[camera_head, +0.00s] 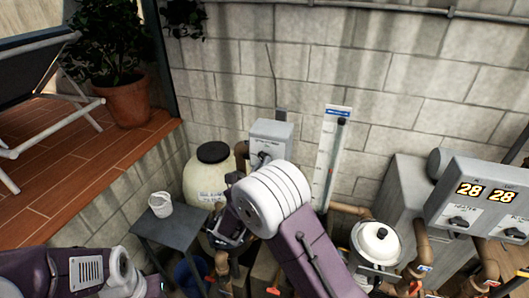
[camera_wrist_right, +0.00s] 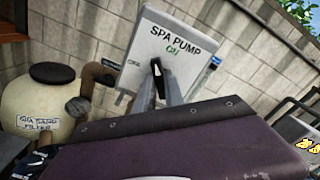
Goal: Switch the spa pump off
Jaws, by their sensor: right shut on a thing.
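The grey spa pump switch box (camera_head: 270,132) is mounted by the block wall in the head view. In the right wrist view its face (camera_wrist_right: 172,22) reads "SPA PUMP" with "ON" in green below. A black switch handle (camera_wrist_right: 157,78) stands out from the box under the word "ON". My right gripper (camera_wrist_right: 165,88) is shut on this handle, its grey fingers on either side. In the head view my right wrist hides most of the fingers. My left arm shows at the lower left of the head view; its gripper is not in view.
A cream spa sand filter (camera_head: 208,177) stands left of the box, with a brown pipe (camera_wrist_right: 95,75) between. A small table (camera_head: 170,228) holds a white cup (camera_head: 160,204). A white-lidded pump pot (camera_head: 376,242) and a control panel (camera_head: 480,205) reading 28 are at right.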

